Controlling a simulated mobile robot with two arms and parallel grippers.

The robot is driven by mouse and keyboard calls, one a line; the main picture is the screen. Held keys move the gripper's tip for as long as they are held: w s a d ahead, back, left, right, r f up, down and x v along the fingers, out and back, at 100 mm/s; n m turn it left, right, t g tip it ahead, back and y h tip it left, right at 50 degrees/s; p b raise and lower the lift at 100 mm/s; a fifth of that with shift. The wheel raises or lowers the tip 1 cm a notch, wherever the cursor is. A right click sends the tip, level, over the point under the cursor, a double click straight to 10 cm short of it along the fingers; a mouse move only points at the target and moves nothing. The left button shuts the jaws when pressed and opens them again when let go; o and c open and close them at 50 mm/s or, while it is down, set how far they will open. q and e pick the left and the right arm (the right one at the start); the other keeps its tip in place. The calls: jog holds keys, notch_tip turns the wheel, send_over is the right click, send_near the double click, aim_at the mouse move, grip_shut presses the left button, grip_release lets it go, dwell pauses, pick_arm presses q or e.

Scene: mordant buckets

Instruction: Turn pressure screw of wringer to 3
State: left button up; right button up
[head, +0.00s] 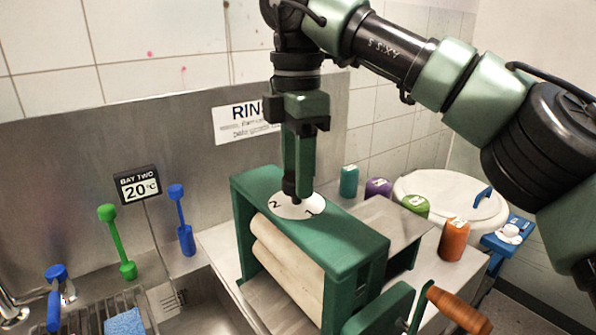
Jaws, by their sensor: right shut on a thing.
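The wringer (352,249) has a green frame and pale rollers (285,262), and stands on the steel worktop. On its top is a white dial (288,209) with the numbers 2 and 1 in sight. My right gripper (297,194) points straight down over the dial and is shut at its centre, on the pressure screw. The screw itself is hidden by the fingers, and so is part of the dial; I cannot see a 3. My left gripper is not in view.
A wooden-handled crank (458,310) sticks out at the wringer's front right. Coloured containers, among them an orange one (454,240), stand behind it near a white lidded bucket (450,198). A sink with a rack (112,308) lies at the left.

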jog(key=shift+s+a+f, duration=0.1)
jog(key=shift+f, duration=0.1)
jog(key=o, duration=1.4)
jog(key=shift+c, duration=0.2)
jog(key=shift+a+r, duration=0.1)
jog(key=shift+r, duration=0.15)
jog(key=shift+r, duration=0.35)
notch_tip(320, 180, up, 7)
jog(key=shift+f+p, duration=0.1)
jog(key=shift+p, duration=1.05)
